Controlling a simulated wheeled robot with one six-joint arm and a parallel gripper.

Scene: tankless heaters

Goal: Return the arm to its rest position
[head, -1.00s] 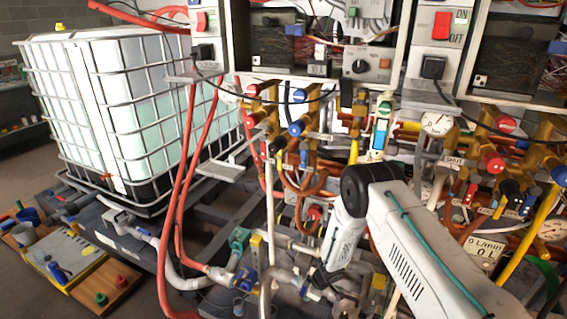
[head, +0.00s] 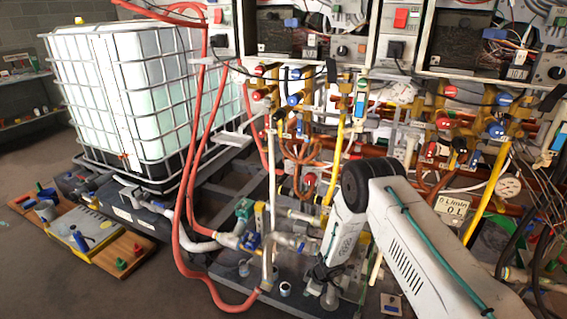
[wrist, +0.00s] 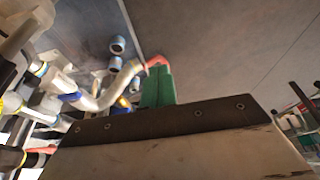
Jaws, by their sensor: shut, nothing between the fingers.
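My arm reaches from the lower right of the head view, bends at a dark elbow joint and slopes down to the pipework. My gripper (wrist: 157,80) shows in the wrist view as green fingers beyond a dark plate. The fingers are shut, with nothing held between them. In the head view the arm's end is low in front of the pipes, and the fingers are hard to make out there.
Pipes and valves, a red hose (head: 184,230) and heater cabinets (head: 290,35) crowd the space around the arm. A caged white tank (head: 150,95) stands at left. A board with small parts (head: 78,232) lies on the floor. Floor at lower left is clear.

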